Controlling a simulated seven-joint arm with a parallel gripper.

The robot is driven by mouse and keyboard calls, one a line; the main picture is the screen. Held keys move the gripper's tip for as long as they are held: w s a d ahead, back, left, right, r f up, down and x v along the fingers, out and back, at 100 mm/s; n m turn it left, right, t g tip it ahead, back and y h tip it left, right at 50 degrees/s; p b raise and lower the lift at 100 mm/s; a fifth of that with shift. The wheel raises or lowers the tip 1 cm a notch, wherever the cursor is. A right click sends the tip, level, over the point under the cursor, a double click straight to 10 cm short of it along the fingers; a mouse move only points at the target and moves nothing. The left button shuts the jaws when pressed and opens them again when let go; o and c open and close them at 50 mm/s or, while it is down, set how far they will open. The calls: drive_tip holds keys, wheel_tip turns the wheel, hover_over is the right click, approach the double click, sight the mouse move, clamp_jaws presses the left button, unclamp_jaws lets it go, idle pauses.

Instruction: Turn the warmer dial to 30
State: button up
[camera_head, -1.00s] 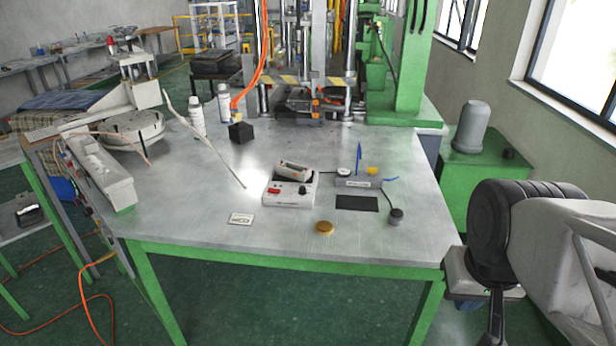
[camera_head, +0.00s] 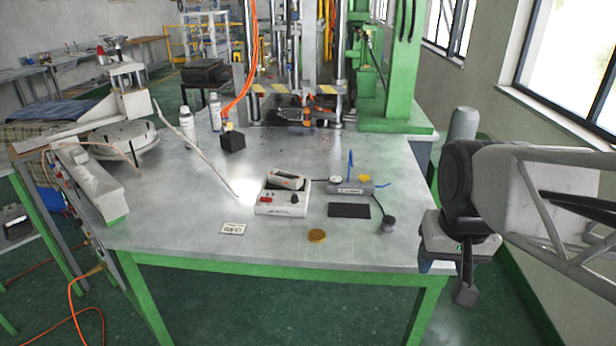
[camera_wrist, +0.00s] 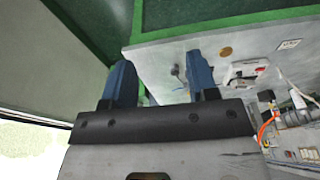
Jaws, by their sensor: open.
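The warmer (camera_head: 270,211) is a small white box on the metal table, with a red switch and a black dial (camera_head: 294,198) on its front. A pale piece sits in its top. The dial's setting is too small to read. In the wrist view the warmer (camera_wrist: 234,80) shows beyond the fingers, to the right. My gripper (camera_wrist: 160,82) is open, its two blue fingers apart with nothing between them. In the head view my arm hangs off the table's right edge, and the gripper (camera_head: 465,290) is only partly seen there, well apart from the warmer.
Right of the warmer are a grey tool holder (camera_head: 350,188), a black pad (camera_head: 349,210) and a dark round piece (camera_head: 388,223). A brown disc (camera_head: 317,236) and a white card (camera_head: 233,229) lie near the front edge. A long pale wand (camera_head: 195,150) lies to the left.

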drive_tip(key=w+a+r, duration=0.1)
drive_tip(key=w+a, duration=0.2)
drive_tip(key=w, duration=0.5)
drive_tip(key=w+a+r, duration=0.1)
drive_tip(key=w+a, duration=0.1)
drive_tip(key=w, duration=0.5)
drive_tip(key=m+g, duration=0.1)
drive_tip(key=g, duration=0.1)
hover_over(294, 196)
drive_tip(key=f, duration=1.7)
drive_tip(key=shift+s+d+f, duration=0.1)
drive_tip(key=shift+d+f, duration=0.15)
drive_tip(key=shift+d, duration=0.05)
drive_tip(key=shift+w+a+f, duration=0.2)
drive_tip(key=shift+a+f, duration=0.05)
drive_tip(key=shift+a, duration=0.05)
drive_tip(key=shift+f, duration=0.1)
drive_tip(key=shift+f, duration=3.8)
